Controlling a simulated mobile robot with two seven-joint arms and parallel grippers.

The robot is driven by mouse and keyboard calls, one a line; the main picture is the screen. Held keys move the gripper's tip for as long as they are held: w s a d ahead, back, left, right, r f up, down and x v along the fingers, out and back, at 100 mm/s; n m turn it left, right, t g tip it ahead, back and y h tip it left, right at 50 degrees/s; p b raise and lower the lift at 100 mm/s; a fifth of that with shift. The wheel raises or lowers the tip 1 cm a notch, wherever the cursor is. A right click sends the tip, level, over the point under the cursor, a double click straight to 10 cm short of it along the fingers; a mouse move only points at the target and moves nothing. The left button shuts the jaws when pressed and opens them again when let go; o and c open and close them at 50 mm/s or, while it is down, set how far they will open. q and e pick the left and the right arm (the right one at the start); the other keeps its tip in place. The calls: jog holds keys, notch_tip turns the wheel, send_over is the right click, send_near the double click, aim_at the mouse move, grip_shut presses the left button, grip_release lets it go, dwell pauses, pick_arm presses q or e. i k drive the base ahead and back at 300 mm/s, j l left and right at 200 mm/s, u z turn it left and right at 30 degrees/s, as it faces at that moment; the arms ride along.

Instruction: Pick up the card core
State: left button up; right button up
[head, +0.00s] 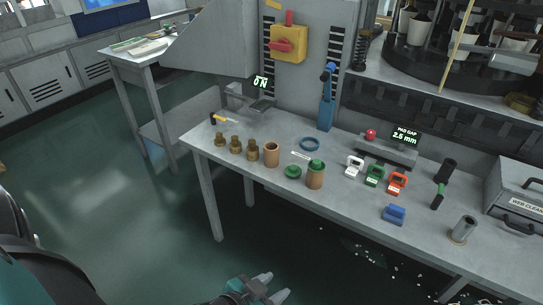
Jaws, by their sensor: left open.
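Two brown cardboard-coloured tubes stand upright on the grey bench (330,201). One plain brown tube (272,155) has an open top and looks like a card core. The other brown tube (315,180) has a green piece (316,164) on its top; I cannot tell which tube is the card core. My left gripper (272,287) is at the bottom of the picture, in front of the bench and away from both tubes. Its two fingers are apart with nothing between them. My right gripper is not in view.
Several brass-coloured stepped pieces (236,146) stand left of the tubes. A green disc (292,171) and a blue ring (310,144) lie close by. White, green and red devices (375,175), a blue block (394,214) and a metal cylinder (464,229) are to the right.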

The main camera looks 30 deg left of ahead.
aim_at(270, 148)
jog(key=i+j+z, duration=0.1)
jog(key=j+z, duration=0.15)
jog(key=j, duration=0.8)
jog(key=j+z, duration=0.25)
jog(key=j, duration=0.8)
jog(key=i+j, duration=0.1)
jog(key=j, duration=0.35)
jog(key=i+j+z, duration=0.1)
jog(key=j, duration=0.35)
